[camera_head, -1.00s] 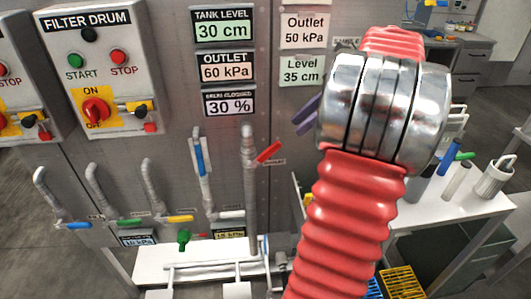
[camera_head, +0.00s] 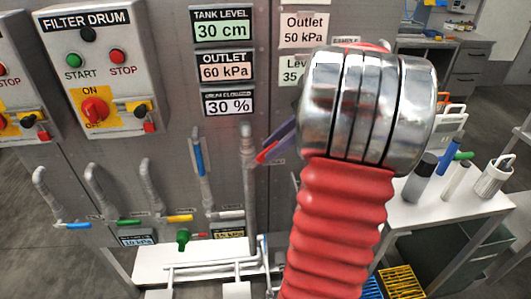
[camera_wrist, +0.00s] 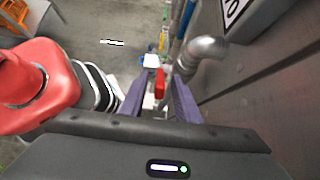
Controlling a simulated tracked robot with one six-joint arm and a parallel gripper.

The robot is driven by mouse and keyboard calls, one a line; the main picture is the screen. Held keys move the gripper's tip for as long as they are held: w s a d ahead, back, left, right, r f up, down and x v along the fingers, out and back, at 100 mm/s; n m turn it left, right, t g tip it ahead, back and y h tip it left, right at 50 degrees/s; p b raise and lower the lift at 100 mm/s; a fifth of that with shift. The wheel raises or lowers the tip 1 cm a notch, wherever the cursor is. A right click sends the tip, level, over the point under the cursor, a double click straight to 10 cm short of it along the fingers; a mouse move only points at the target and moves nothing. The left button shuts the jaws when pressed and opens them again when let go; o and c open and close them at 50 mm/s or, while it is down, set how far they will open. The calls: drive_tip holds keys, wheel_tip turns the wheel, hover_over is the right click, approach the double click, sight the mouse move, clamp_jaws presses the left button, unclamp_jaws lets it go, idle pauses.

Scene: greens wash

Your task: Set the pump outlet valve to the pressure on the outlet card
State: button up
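The outlet card (camera_head: 303,30) on the wall reads "Outlet 50 kPa". The OUTLET display (camera_head: 228,67) reads 60 kPa. The red valve lever (camera_head: 264,153) sits on a vertical grey pipe and slants up to the right. My gripper (camera_head: 278,142) has purple fingers beside and partly over the lever in the head view. In the wrist view the red lever (camera_wrist: 160,84) shows between the two fingers of my gripper (camera_wrist: 159,90), which stand apart with gaps on both sides. My arm hides part of the wall and the lower card.
Blue (camera_head: 199,158), yellow (camera_head: 180,218) and green (camera_head: 129,222) levers stand left of the red one. The FILTER DRUM panel (camera_head: 92,75) is at upper left. A white table (camera_head: 440,215) with bottles is on the right.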

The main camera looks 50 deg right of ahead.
sight(257, 160)
drive_tip(key=shift+x, duration=1.7)
drive_tip(key=shift+c, duration=0.5)
clamp_jaws()
